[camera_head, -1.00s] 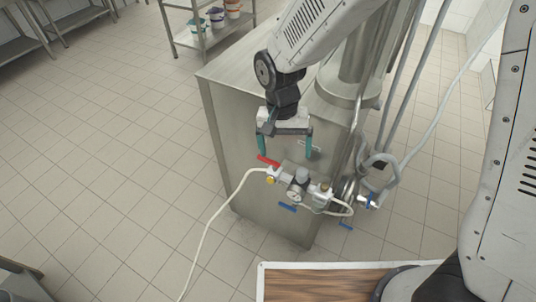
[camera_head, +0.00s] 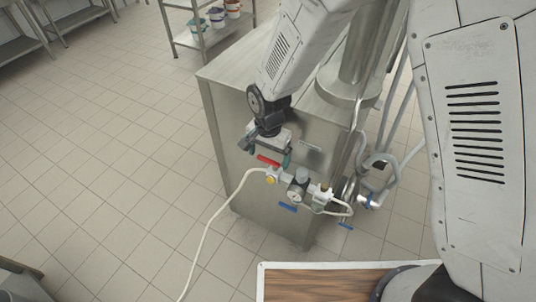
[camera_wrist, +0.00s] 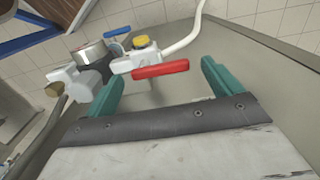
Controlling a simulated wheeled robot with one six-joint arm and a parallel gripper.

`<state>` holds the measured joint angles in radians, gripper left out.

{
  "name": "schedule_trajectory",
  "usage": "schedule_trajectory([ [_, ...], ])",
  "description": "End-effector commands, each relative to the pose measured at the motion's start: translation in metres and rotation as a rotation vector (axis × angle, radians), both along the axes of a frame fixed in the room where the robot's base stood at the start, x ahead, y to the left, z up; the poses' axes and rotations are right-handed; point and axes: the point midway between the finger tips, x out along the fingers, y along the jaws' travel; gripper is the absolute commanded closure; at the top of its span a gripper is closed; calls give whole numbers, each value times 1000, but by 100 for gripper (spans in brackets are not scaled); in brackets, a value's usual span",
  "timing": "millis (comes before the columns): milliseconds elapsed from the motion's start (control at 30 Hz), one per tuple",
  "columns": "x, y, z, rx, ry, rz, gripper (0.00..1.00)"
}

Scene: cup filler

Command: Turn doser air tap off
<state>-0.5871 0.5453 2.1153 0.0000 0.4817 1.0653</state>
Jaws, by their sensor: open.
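The air tap has a red lever handle (camera_head: 268,161) on a white valve body with a yellow knob (camera_head: 270,180), at the left end of the fittings on the steel cabinet's side. My gripper (camera_head: 265,160) is open, its green fingers close to the red handle. In the wrist view the red handle (camera_wrist: 160,69) lies crosswise between the two fingertips of my gripper (camera_wrist: 163,80), and the yellow knob (camera_wrist: 141,41) is just beyond it. A gap shows between the handle's right end and the right finger. I cannot tell whether the left finger touches anything.
A gauge and regulator (camera_head: 299,187) sit right of the tap, with blue-handled taps (camera_head: 288,207) below. A cream hose (camera_head: 210,225) runs from the tap to the floor. The steel cabinet (camera_head: 222,120) stands behind. A wooden-topped surface (camera_head: 310,285) is in front.

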Motion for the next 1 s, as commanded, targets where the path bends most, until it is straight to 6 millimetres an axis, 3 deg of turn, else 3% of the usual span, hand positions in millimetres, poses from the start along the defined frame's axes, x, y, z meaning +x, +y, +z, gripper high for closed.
schedule_trajectory([
  [300,0,0,-4,0,-1,0,9],
  [467,0,0,-4,1,0,0,51],
  [500,0,0,-4,0,-1,1,54],
  [1000,-2,2,-4,1,-1,120,54],
])
